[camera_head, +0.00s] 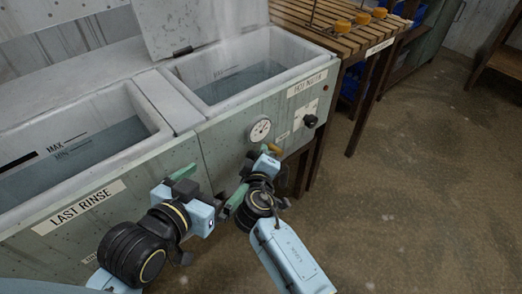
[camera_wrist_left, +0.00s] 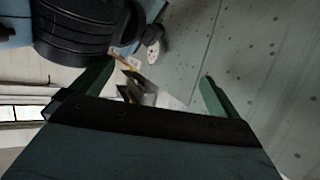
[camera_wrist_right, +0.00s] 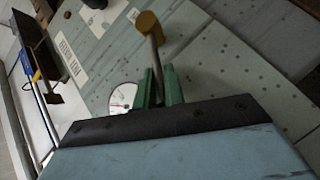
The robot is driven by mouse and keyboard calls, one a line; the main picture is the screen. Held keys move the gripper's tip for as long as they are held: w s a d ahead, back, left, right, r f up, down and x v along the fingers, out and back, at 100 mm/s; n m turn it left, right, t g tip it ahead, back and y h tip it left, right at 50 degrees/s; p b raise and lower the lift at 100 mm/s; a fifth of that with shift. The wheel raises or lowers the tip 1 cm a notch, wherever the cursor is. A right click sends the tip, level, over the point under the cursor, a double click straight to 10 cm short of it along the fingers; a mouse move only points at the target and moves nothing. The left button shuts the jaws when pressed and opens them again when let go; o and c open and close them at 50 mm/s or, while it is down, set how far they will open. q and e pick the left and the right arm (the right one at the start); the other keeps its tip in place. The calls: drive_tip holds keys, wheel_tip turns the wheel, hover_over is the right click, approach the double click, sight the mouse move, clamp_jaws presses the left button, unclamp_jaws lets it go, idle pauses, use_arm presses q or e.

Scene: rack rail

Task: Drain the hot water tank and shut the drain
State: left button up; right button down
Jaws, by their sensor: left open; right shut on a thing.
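The hot water tank (camera_head: 325,53) is the right-hand open basin, with greyish water (camera_head: 240,82) in it. Its front carries a round gauge (camera_head: 260,130), a black knob (camera_head: 310,121) and a drain handle with a brass-coloured end (camera_head: 275,149). My right gripper (camera_head: 268,155) is at the tank front below the gauge. In the right wrist view its green fingers (camera_wrist_right: 160,88) are shut on the handle's metal stem, with the brass-coloured end (camera_wrist_right: 147,22) beyond them. My left gripper (camera_head: 211,183) is open and empty in front of the tanks; its fingers (camera_wrist_left: 155,88) are wide apart.
The last rinse tank (camera_head: 150,120) stands on the left, also holding water. A raised lid (camera_head: 190,25) is behind the hot water tank. A slatted wooden table (camera_head: 340,40) with several orange-topped items stands right. The floor (camera_head: 420,180) at the right is clear.

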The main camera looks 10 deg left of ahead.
drive_tip(key=shift+w+r+m+p, duration=0.2)
drive_tip(key=shift+r+m+p, duration=0.2)
drive_tip(key=shift+r, duration=0.25)
use_arm(q)
drive_tip(key=s+a+f+g+y, duration=0.1)
drive_tip(key=s+a+f+g, duration=0.1)
drive_tip(key=s+f+g, duration=0.2)
drive_tip(key=shift+s+a+f+g+y, duration=0.2)
drive_tip(key=shift+s+f+g+y, duration=0.15)
drive_tip(key=shift+f, duration=1.05)
use_arm(e)
drive_tip(key=shift+a, duration=0.1)
drive_tip(key=c, duration=1.5)
unclamp_jaws()
drive_tip(key=shift+f, duration=0.1)
use_arm(q)
drive_tip(key=shift+a, duration=0.1)
